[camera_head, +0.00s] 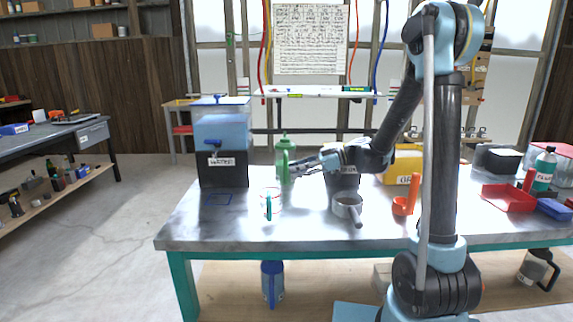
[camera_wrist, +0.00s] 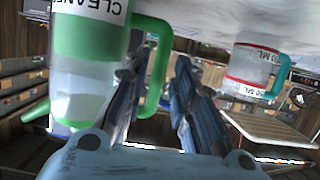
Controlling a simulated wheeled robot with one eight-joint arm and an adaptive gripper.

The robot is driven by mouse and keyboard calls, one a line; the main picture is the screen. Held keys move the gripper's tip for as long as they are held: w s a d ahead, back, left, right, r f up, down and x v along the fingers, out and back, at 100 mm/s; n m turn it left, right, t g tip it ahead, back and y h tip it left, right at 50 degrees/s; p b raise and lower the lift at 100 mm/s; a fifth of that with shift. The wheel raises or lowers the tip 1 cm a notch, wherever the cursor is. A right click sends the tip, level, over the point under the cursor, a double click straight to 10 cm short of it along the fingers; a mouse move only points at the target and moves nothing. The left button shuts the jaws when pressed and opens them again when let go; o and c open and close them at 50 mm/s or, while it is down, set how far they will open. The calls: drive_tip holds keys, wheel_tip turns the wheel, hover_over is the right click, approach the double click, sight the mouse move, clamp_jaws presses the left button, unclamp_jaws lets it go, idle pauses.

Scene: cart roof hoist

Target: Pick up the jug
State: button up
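A clear jug with green parts, a green handle and a "CLEANER" label (camera_wrist: 85,70) fills the left of the wrist view, appearing upside down. In the head view this green jug (camera_head: 283,158) stands at the back of the table. My gripper (camera_head: 295,168) is just right of it. In the wrist view my gripper (camera_wrist: 160,65) is open, its fingers apart. The green handle is between or just beside the fingers; I cannot tell which. A clear measuring jug with a teal handle (camera_wrist: 252,68) is farther right there; it stands nearer the table front in the head view (camera_head: 271,201).
A blue-topped container (camera_head: 222,130) on a dark box stands left. A grey pan (camera_head: 347,204), orange scoop (camera_head: 404,205), yellow bin (camera_head: 398,166) and red tray (camera_head: 509,197) are to the right. The table's left front corner is clear. A blue jug (camera_head: 272,283) is on the lower shelf.

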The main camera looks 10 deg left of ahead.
sight(286, 182)
drive_tip(key=shift+x, duration=2.35)
clamp_jaws()
